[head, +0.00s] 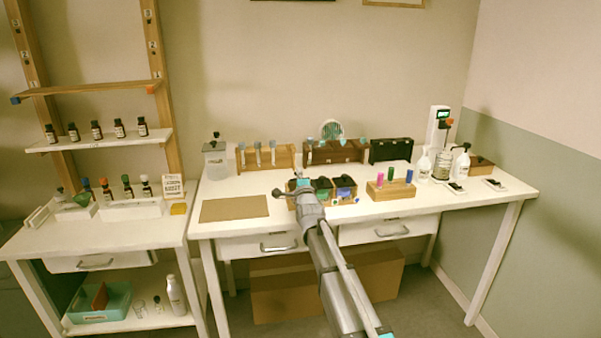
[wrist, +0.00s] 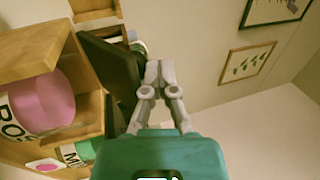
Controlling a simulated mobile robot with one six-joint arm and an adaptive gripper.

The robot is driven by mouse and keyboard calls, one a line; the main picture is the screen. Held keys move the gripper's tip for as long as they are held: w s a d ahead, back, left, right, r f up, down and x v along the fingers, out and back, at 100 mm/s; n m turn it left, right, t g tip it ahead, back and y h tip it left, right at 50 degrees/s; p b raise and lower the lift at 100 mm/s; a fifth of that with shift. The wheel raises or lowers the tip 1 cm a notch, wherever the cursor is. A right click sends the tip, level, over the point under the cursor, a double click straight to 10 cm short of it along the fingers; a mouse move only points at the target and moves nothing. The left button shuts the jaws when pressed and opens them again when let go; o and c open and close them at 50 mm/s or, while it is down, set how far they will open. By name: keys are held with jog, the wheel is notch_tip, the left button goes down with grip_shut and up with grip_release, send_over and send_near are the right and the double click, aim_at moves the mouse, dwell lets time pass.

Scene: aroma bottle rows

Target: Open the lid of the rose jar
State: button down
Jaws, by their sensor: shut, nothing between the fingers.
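In the wrist view a round pink jar (wrist: 42,100) with a white label starting "RO" sits in a wooden compartment at the left. A wooden panel (wrist: 30,55) lies beside it, and a dark flat panel (wrist: 112,68) stands tilted close to my gripper. I cannot tell which panel is the rose lid. My gripper (wrist: 158,75) is shut and empty, its fingertips just right of the dark panel. In the head view my gripper (head: 302,183) is at the left of a dark-lidded box group (head: 322,186) and partly hides it. The rose jar cannot be made out there.
A green-labelled "MI" piece (wrist: 76,153) is below the pink jar. On the table, a wooden block with coloured sticks (head: 390,193) stands to the right, and a brown mat (head: 234,208) lies to the left. Wooden racks (head: 265,160) line the back. White bottles (head: 424,165) stand far right.

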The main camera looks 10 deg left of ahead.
jog(key=shift+w+a+f, duration=0.1)
jog(key=shift+w+f, duration=0.35)
jog(key=shift+v, duration=0.9)
jog(key=s+d, duration=0.4)
jog(key=s, duration=1.1)
jog(key=shift+s+d, duration=0.15)
jog(key=shift+s, duration=0.05)
